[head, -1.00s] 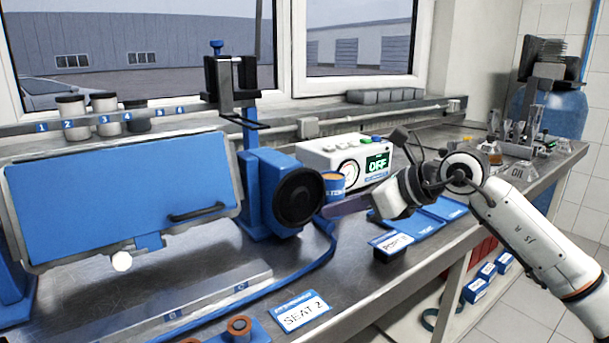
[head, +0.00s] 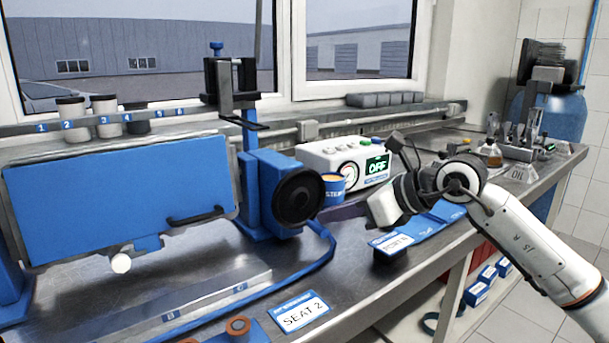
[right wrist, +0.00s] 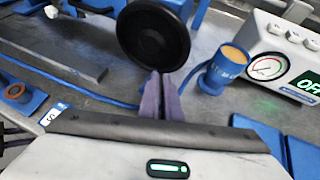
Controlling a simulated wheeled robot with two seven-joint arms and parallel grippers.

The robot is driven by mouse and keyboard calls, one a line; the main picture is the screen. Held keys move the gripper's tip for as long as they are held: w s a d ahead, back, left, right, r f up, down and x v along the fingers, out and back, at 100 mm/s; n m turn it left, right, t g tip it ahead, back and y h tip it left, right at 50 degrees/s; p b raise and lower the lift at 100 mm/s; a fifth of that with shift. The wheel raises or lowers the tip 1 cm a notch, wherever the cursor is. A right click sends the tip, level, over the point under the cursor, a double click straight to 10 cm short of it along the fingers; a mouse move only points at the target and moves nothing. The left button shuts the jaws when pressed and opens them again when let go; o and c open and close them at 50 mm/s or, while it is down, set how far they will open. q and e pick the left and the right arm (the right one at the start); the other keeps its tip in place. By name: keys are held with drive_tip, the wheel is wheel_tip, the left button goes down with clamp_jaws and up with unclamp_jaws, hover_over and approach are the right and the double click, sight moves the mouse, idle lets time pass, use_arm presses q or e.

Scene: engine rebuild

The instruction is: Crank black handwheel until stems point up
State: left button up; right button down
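The black handwheel (head: 298,198) is a dark disc on the blue gearbox at the right end of the stand. It also shows in the right wrist view (right wrist: 153,38). The stand holds a tilted blue panel (head: 115,190) in a grey frame. I cannot make out any stems. My right gripper (head: 322,213) has purple fingers whose tips are at the wheel's right side. In the right wrist view its fingers (right wrist: 161,76) lie close together, just below the wheel's rim, with nothing seen between them. I cannot tell whether they touch the wheel. My left gripper is out of view.
A blue cup (head: 333,189) stands close behind my right fingers. The white gauge box (head: 345,160) reads OFF. Blue labelled trays (head: 430,226) lie beneath my right wrist. A SEAT 2 card (head: 300,312) lies in front. Jars (head: 104,115) stand on the back shelf.

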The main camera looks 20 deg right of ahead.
drive_tip(key=shift+s+d+f, duration=0.1)
drive_tip(key=shift+d+f, duration=0.1)
drive_tip(key=shift+f, duration=0.75)
drive_tip(key=shift+s+a+f, duration=0.1)
drive_tip(key=shift+a+f, duration=0.15)
drive_tip(key=shift+a, duration=0.1)
drive_tip(key=shift+w+f, duration=0.1)
drive_tip(key=shift+w, duration=0.1)
drive_tip(key=shift+s+a+r+b, duration=0.15)
drive_tip(key=shift+a+r+b, duration=0.05)
drive_tip(key=shift+b, duration=0.1)
drive_tip(key=shift+s+a+f, duration=0.1)
drive_tip(key=shift+a, duration=0.3)
